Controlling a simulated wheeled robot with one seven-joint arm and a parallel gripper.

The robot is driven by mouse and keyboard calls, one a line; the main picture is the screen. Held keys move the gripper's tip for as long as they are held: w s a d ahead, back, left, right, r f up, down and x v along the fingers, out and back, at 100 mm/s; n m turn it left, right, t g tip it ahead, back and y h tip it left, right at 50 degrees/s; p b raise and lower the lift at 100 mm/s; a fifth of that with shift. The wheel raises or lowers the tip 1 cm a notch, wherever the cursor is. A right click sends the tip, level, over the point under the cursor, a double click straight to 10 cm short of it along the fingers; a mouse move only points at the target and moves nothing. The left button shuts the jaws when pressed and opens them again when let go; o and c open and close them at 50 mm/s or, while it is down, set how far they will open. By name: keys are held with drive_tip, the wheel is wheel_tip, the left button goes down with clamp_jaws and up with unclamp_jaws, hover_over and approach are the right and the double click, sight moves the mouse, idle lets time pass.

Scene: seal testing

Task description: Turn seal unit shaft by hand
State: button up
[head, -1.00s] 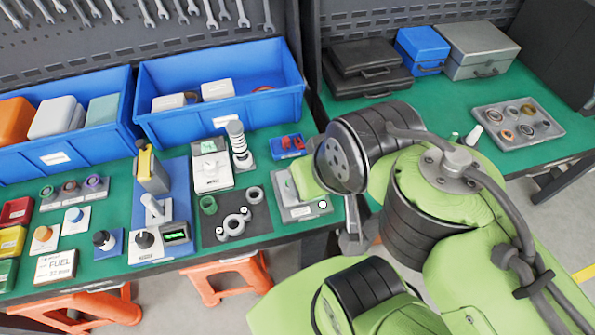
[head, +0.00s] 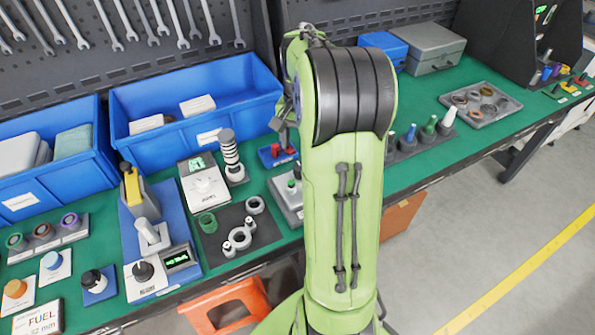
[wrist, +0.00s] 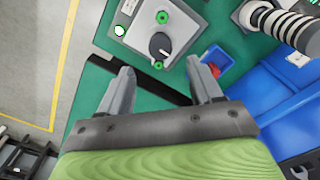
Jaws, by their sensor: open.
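The likely seal unit is a grey box (wrist: 192,30) with a dark round shaft knob (wrist: 160,46) bearing a white mark, and green ring fittings beside it. In the head view the unit (head: 283,204) shows partly, its right side hidden behind my arm. My gripper (wrist: 160,68) is open and empty in the wrist view. Its fingers point toward the unit, with the knob ahead of the gap between them, apart from both. In the head view the gripper is mostly hidden by my arm.
A small blue tray with red parts (head: 278,153) and a spring-like column (head: 232,155) stand near the unit. A black mat with ring parts (head: 217,244) lies to its left. A large blue bin (head: 195,129) is behind. Pegs (head: 428,130) stand to the right.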

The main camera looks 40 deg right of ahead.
wheel_tip(320, 180, down, 9)
drive_tip(key=shift+f+b, duration=0.1)
drive_tip(key=shift+b, duration=1.1)
drive_tip(key=c, duration=1)
